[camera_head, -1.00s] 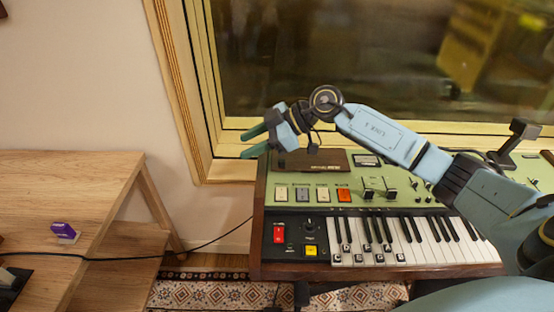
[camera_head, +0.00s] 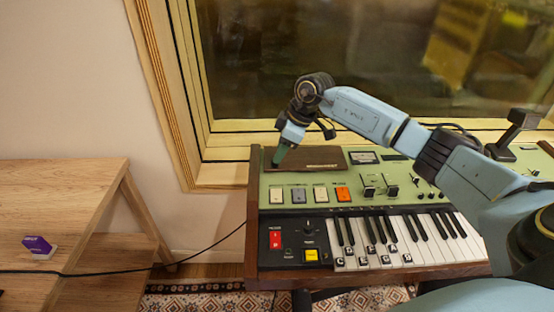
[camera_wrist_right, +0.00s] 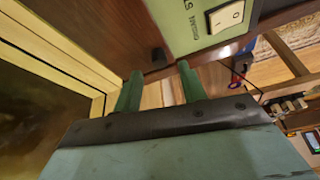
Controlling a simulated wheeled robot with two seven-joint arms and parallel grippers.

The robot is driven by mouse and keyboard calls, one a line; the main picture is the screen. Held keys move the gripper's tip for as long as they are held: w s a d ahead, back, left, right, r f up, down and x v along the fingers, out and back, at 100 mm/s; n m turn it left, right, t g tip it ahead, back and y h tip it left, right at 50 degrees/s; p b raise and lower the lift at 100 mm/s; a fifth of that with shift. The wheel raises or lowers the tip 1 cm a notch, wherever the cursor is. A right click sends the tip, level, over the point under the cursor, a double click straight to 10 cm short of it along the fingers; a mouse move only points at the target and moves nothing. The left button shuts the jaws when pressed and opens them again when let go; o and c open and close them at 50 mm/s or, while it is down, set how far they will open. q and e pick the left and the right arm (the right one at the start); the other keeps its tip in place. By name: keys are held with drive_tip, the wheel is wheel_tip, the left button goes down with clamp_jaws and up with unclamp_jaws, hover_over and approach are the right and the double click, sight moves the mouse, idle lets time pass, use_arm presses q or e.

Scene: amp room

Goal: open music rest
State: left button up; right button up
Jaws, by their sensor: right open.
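The music rest (camera_head: 320,160) is a dark brown panel with small lettering, lying flat on the back left of the green keyboard top. The keyboard (camera_head: 300,178) stands below the window with its keys toward me. My right gripper (camera_head: 280,156) points down at the left end of the music rest and covers part of it; I cannot tell whether it touches. In the right wrist view its two green fingers (camera_wrist_right: 160,88) are apart with nothing held between them. The keyboard's brown wooden side and a small dark knob (camera_wrist_right: 158,55) lie just beyond the fingertips. My left gripper is not in view.
The window frame (camera_head: 222,177) rises close behind the keyboard. A wooden table (camera_head: 60,205) with a purple item (camera_head: 38,245) stands at the left. A black cable (camera_head: 200,248) runs between table and keyboard.

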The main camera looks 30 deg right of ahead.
drive_tip(key=shift+b+x, duration=0.3)
drive_tip(key=shift+x, duration=1.35)
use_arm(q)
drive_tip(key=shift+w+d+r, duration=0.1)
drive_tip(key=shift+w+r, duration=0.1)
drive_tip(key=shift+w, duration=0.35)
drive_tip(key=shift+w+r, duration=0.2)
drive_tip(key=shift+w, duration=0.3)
use_arm(e)
drive_tip(key=shift+w, duration=0.1)
clamp_jaws()
